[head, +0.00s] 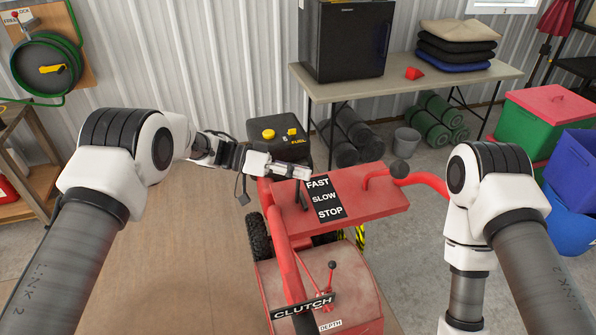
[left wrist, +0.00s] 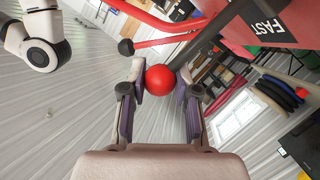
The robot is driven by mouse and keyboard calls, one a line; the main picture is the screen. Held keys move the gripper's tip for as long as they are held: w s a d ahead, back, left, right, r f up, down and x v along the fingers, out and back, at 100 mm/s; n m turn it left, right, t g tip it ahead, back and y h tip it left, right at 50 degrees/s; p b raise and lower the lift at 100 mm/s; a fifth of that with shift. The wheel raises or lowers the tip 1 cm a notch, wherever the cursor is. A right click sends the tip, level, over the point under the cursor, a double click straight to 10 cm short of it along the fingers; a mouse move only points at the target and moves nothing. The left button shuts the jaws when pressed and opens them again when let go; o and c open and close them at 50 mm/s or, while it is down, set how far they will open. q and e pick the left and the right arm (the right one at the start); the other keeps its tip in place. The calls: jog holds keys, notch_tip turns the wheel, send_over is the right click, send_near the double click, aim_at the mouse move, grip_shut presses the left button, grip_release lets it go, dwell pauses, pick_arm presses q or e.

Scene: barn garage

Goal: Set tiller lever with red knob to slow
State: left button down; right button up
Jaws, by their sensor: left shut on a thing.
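The red tiller (head: 345,200) stands in the middle of the head view. Its black label plate (head: 324,199) reads FAST, SLOW and STOP from back to front. My left gripper (head: 302,173) is at the FAST end of the plate, over the panel's back left part. In the left wrist view the red knob (left wrist: 159,80) sits between the two fingers of this gripper, which is shut on it. A dark lever stem runs from the knob to the panel. The knob is hidden in the head view. My right gripper is out of view.
A clutch lever with a dark knob (head: 332,265) rises in front of the panel. Red handlebars with a dark grip (head: 399,169) lie to the right. The black engine with a yellow fuel cap (head: 268,134) is behind. A table (head: 440,75) stands at the back wall.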

pick_arm(q)
jog(key=shift+f, duration=0.1)
jog(key=c, duration=0.8)
grip_release()
jog(key=shift+d, duration=0.1)
jog(key=shift+c, duration=0.2)
jog(key=v, duration=1.2)
jog(key=shift+d, duration=0.1)
